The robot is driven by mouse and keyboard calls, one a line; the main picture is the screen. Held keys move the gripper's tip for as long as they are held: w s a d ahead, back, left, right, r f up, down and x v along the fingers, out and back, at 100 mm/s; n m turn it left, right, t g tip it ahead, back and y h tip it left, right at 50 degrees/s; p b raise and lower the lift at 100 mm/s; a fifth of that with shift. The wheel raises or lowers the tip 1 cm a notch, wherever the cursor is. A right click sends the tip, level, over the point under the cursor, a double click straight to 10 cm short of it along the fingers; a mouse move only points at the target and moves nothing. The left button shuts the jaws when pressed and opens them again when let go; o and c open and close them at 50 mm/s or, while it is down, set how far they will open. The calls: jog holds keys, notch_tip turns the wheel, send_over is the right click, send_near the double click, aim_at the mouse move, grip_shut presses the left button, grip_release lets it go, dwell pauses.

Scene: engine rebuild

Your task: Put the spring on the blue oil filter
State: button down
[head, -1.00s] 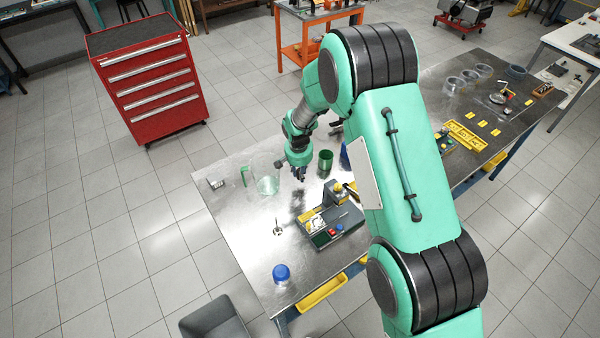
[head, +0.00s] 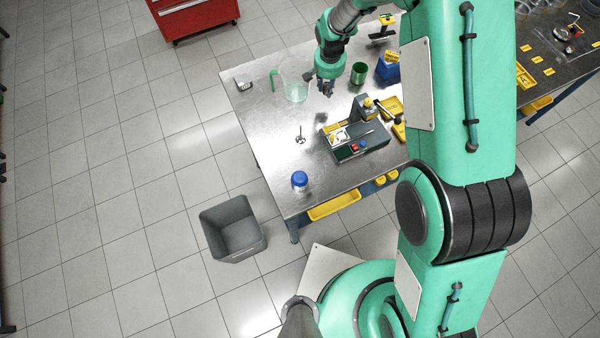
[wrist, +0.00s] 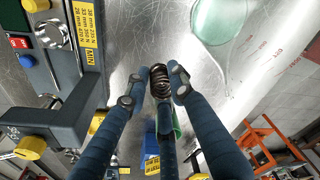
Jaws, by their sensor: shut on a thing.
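A dark coiled spring (wrist: 160,82) is between the fingertips of my gripper (wrist: 161,77) in the wrist view, and the gripper is shut on it. In the head view my gripper (head: 326,90) is above the steel table (head: 270,105), between a clear jug and a green cup; the spring is too small to make out there. A blue-topped cylinder with a pale lower part (head: 299,180) stands upright near the table's front edge. It looks like the blue oil filter, but I cannot be sure. My gripper is well apart from it.
A grey tester (head: 360,145) with yellow knobs stands between my gripper and the front edge. A thin upright pin (head: 300,136) is left of it. The clear jug (head: 294,88), green cup (head: 358,73) and blue bin (head: 388,70) are near my gripper. A grey bin (head: 234,230) is on the floor.

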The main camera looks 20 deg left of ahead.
jog(key=s+d+r+n+b, duration=0.15)
jog(key=s+r+n, duration=0.25)
jog(key=s, duration=0.7)
jog(key=s+d+r+n+b, duration=0.1)
jog(key=s+d+r+n, duration=0.2)
jog(key=s, duration=0.9)
jog(key=s+d+f+n+b, duration=0.1)
jog(key=s+d+n, duration=0.3)
jog(key=s, duration=0.7)
jog(key=s+d+f+n+g+y+b, duration=0.1)
jog(key=s+d+n, duration=0.3)
jog(key=s, duration=0.8)
jog(key=shift+d+n+g, duration=0.3)
jog(key=shift+d+n, duration=0.05)
jog(key=shift+n, duration=0.25)
jog(key=shift+w, duration=0.1)
send_over(301, 178)
jog(key=shift+f, duration=0.7)
